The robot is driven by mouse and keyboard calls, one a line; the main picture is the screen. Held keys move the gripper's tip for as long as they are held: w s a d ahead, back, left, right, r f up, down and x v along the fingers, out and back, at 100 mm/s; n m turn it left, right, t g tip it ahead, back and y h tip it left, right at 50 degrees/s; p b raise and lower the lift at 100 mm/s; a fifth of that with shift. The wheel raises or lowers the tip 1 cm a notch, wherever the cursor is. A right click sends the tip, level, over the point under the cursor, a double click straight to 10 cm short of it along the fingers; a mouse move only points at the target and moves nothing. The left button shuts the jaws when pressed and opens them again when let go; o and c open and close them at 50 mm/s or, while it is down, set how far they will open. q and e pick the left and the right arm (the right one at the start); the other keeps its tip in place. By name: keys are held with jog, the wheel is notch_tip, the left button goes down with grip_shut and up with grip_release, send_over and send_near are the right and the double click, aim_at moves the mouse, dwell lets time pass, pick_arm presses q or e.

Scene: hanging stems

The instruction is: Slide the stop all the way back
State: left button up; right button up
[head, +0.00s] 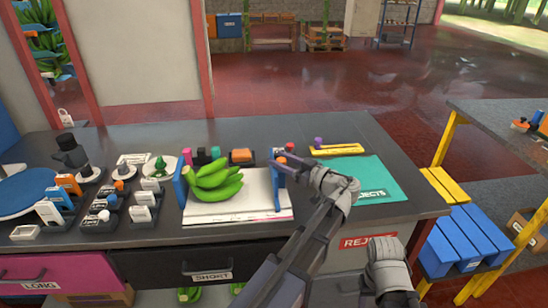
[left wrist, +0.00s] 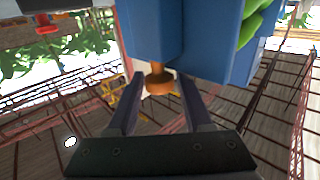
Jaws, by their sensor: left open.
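The stop is a blue upright block (head: 277,180) at the right end of a white board (head: 235,216) on the bench, with an orange knob (head: 282,160). A bunch of green bananas (head: 215,190) lies on the board, left of the stop. My left gripper (head: 288,160) is at the stop from the right and partly covers it. In the left wrist view the gripper (left wrist: 160,85) is open, with the orange knob (left wrist: 158,82) between its fingertips and the blue block (left wrist: 180,38) just beyond. I cannot tell whether the fingers touch the knob. My right arm shows at the bottom right, without its fingers.
A second blue block (head: 180,187) stands at the board's left end. Several small labelled holders (head: 145,205) stand farther left. A teal mat (head: 375,180) marked REJECTS lies to the right, with a yellow tray (head: 338,150) behind it. The bench's back strip is clear.

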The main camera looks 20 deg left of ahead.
pick_arm(q)
jog(key=v, duration=0.5)
jog(key=shift+r, duration=0.1)
dwell(0.3)
